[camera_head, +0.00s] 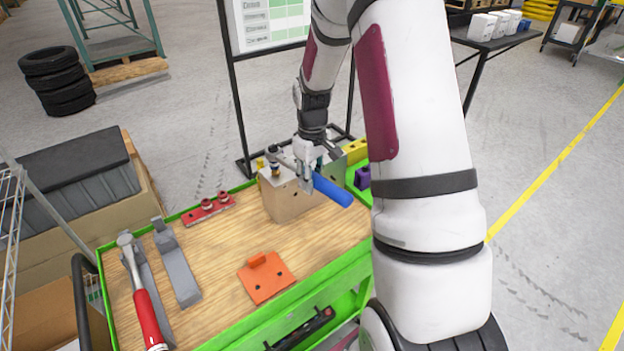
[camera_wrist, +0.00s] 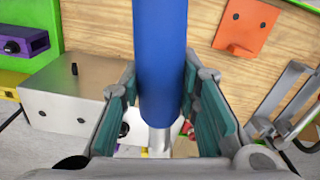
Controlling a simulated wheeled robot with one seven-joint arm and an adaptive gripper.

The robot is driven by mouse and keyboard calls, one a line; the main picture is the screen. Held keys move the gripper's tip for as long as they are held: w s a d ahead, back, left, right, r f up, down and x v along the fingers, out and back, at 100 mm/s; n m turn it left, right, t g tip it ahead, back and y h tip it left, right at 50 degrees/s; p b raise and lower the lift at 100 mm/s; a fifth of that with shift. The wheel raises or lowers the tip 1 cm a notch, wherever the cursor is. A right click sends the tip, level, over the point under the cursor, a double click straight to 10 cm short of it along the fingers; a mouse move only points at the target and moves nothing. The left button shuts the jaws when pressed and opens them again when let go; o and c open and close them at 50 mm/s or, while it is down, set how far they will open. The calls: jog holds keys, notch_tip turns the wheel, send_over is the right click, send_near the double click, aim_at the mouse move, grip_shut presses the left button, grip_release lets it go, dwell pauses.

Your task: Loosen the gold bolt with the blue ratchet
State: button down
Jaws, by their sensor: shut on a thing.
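The blue ratchet's handle (camera_head: 332,190) slants down to the right from my gripper (camera_head: 308,168). My gripper is shut on the ratchet, near where the blue handle meets the metal shaft. In the wrist view the handle (camera_wrist: 160,60) runs between the teal finger pads, with the metal shaft (camera_wrist: 160,140) below it. The ratchet's head end lies over the left part of the grey metal fixture block (camera_head: 286,200). A small gold bolt (camera_head: 260,163) shows at the block's left top edge. My fingers and the shaft hide much of the block's top.
The green-rimmed wooden bench holds an orange bracket (camera_head: 267,277), a red rail (camera_head: 208,209), a grey bracket (camera_head: 178,265) and a red-handled hammer (camera_head: 148,315). A purple part (camera_head: 362,178) and a yellow block (camera_head: 355,151) stand right of the fixture. The bench's middle is clear.

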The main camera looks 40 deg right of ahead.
jog(key=shift+r, duration=0.4)
jog(key=shift+r+p, duration=0.8)
jog(key=shift+r, duration=1.6)
jog(key=shift+s, duration=0.1)
